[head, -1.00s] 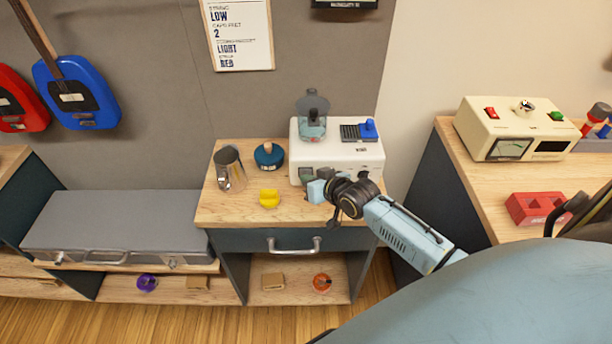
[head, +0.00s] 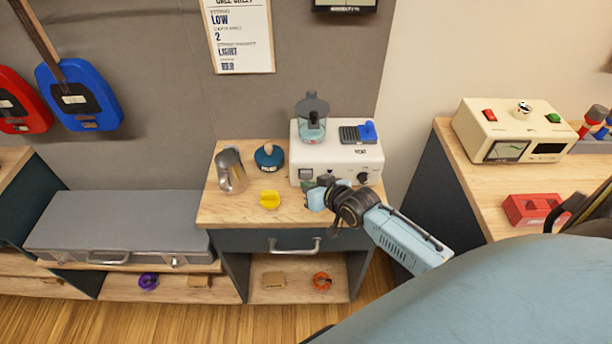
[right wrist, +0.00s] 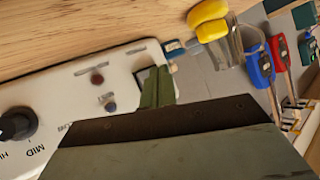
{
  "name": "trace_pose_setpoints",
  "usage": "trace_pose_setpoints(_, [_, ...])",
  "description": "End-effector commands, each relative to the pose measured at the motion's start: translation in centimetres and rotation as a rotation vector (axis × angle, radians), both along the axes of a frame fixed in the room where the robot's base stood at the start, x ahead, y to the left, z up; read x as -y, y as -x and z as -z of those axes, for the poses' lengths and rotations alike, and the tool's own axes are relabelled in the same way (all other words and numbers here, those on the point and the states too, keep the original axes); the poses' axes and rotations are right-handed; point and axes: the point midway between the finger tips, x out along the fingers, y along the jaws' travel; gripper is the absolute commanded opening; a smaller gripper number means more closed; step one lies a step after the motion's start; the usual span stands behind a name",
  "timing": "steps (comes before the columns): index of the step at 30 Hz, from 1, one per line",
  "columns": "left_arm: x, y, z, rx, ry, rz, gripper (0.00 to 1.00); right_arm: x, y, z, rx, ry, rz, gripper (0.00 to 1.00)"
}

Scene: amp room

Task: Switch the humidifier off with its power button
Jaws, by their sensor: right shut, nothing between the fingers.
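The humidifier (head: 340,160) is a white box with a clear tank on its left top, standing on a wooden-topped cabinet. Its front shows a small dark display (head: 306,174) at the left and a black knob (head: 363,178) at the right. In the right wrist view, the front panel shows the knob (right wrist: 18,125) marked MID and HI, a dark red button (right wrist: 97,79) and a dark blue button (right wrist: 110,106); their labels are unreadable. My right gripper (head: 317,195) is shut and empty, just before the panel. Its green fingers (right wrist: 157,88) partly cover the display. My left gripper is out of view.
A metal pitcher (head: 230,170), a blue round object (head: 269,157) and a yellow object (head: 270,200) share the cabinet top (head: 240,212). A cream device (head: 515,130) and a red block (head: 532,209) are on the right table. A grey case (head: 120,222) lies left.

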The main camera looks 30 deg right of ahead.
Motion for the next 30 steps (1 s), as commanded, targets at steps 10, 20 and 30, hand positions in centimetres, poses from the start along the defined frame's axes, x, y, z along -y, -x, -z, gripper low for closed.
trace_pose_setpoints(10, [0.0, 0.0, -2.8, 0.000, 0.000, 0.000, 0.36, -1.9, 3.1, -0.3, -0.002, -0.003, 0.001, 0.00])
trace_pose_setpoints(20, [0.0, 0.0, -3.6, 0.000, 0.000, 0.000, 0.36, -2.7, 4.4, -0.1, 0.001, -0.001, 0.001, 0.00])
trace_pose_setpoints(30, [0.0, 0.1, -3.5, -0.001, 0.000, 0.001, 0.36, -2.6, 4.5, -0.1, 0.001, 0.000, 0.002, 0.00])
